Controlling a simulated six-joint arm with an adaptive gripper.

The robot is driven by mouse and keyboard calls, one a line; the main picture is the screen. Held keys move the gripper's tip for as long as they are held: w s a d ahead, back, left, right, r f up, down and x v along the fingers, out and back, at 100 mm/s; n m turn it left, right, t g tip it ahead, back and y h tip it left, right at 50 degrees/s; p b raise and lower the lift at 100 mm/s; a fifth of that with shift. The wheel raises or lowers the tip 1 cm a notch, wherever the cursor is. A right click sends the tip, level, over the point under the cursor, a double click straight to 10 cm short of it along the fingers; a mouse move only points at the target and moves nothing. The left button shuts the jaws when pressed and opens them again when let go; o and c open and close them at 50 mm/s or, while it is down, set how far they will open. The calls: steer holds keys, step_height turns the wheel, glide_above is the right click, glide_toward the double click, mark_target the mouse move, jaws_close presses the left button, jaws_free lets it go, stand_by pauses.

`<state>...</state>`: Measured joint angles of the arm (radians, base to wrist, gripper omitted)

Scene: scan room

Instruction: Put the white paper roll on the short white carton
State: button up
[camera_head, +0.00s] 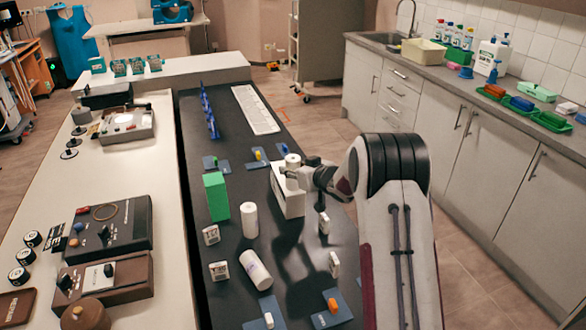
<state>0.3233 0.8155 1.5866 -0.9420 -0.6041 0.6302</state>
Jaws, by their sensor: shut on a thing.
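A white paper roll (292,160) stands upright at the jaws of my gripper (291,171), which is shut on it. The roll is over the top of the short white carton (289,203), which stands on the dark table. The gripper hides the roll's lower part, so I cannot tell whether it touches the carton. Two other white rolls are close by: one stands upright (249,220) left of the carton, and one lies on its side (256,270) nearer the front.
A tall green box (216,196) stands left of the upright roll. Small white blocks (219,271) and blue pads (332,310) with coloured pieces lie around. A white keyboard-like strip (255,109) lies at the far end. My arm covers the table's right side.

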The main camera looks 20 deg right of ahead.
steer(key=o, duration=1.2)
steer(key=shift+r, duration=0.15)
steer(key=shift+s+d+r, duration=0.1)
steer(key=shift+s+r, duration=0.1)
steer(key=shift+s, duration=0.1)
steer(key=shift+v, duration=5.65)
